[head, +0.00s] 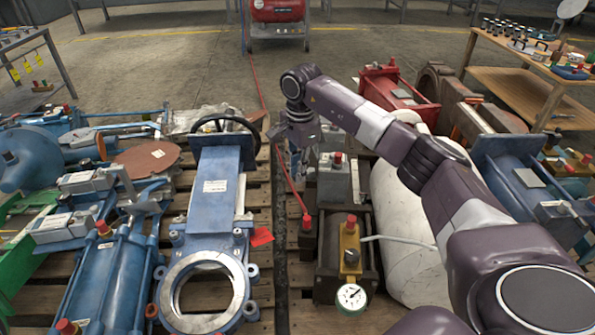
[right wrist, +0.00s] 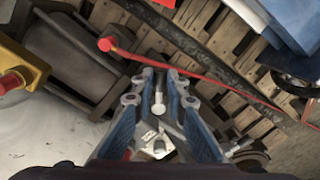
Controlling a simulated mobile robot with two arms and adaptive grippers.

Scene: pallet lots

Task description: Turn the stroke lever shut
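My right arm reaches in from the lower right of the head view, and its gripper (head: 297,158) points down at the gap between the two pallets, mostly hidden by its own wrist. In the right wrist view the blue fingers of this gripper (right wrist: 161,73) are close together. A pale metal rod with a rounded end (right wrist: 158,104) shows between them. It may be the stroke lever, but I cannot tell for sure. Whether the fingers press on it is unclear. My left gripper is not in view.
A dark cylinder unit (head: 345,225) with red caps and a pressure gauge (head: 351,297) stands near the gripper. A blue gate valve (head: 215,190) with a black handwheel lies left. A white tank (head: 400,240) is under my arm. A red hose (right wrist: 215,75) runs close to the fingertips.

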